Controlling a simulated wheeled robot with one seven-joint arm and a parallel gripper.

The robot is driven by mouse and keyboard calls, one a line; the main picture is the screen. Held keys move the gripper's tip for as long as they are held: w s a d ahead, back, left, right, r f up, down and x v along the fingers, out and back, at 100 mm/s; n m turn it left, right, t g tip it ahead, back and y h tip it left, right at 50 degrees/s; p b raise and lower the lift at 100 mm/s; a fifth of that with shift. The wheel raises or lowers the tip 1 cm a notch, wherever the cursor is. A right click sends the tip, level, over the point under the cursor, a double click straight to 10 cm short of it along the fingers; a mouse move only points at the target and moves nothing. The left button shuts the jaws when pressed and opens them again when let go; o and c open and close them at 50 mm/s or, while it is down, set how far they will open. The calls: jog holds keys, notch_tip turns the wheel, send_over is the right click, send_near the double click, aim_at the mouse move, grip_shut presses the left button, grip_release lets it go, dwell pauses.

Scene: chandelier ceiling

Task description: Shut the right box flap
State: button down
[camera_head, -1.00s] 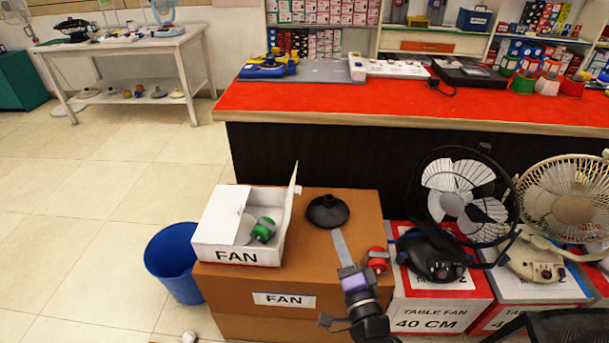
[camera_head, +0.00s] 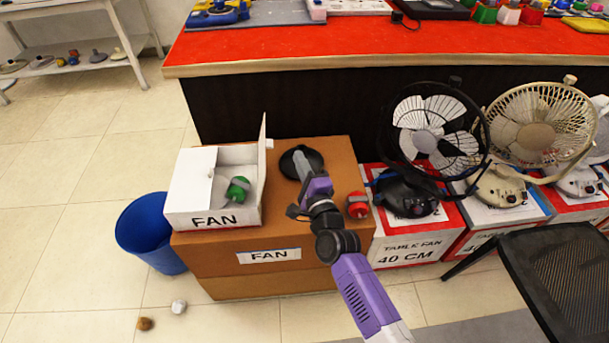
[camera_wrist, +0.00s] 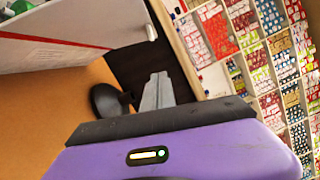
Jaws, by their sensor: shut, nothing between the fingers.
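The white open-topped box (camera_head: 213,221) labelled FAN sits on a large brown carton. Its right flap (camera_head: 262,165) stands upright along the right side, and a white panel covers the left part of the top. A green object (camera_head: 237,189) shows inside. The flap's outer face (camera_wrist: 75,45) fills the upper left of the wrist view. My gripper (camera_head: 299,155) is shut and empty, to the right of the flap and apart from it. Its fingers also show in the wrist view (camera_wrist: 156,92).
The brown carton (camera_head: 215,250) also carries a black round object (camera_head: 289,166) by my fingers and a red object (camera_head: 357,205) at right. A blue bin (camera_head: 147,230) stands left, table fans (camera_head: 425,135) on boxes right, and a red-topped counter (camera_head: 300,45) behind.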

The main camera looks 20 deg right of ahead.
jog(key=shift+w+a+r+p, duration=0.2)
jog(key=shift+w+a+p, duration=0.15)
jog(key=shift+w+a, duration=0.35)
jog(key=shift+w+a+r+p, duration=0.25)
jog(key=shift+w+a+p, duration=0.2)
jog(key=shift+w, duration=0.3)
jog(key=shift+w+a+r+p, duration=0.2)
jog(key=shift+w+a+p, duration=0.1)
jog(key=shift+w+a, duration=0.4)
jog(key=shift+d, duration=0.1)
jog(key=shift+r, duration=0.1)
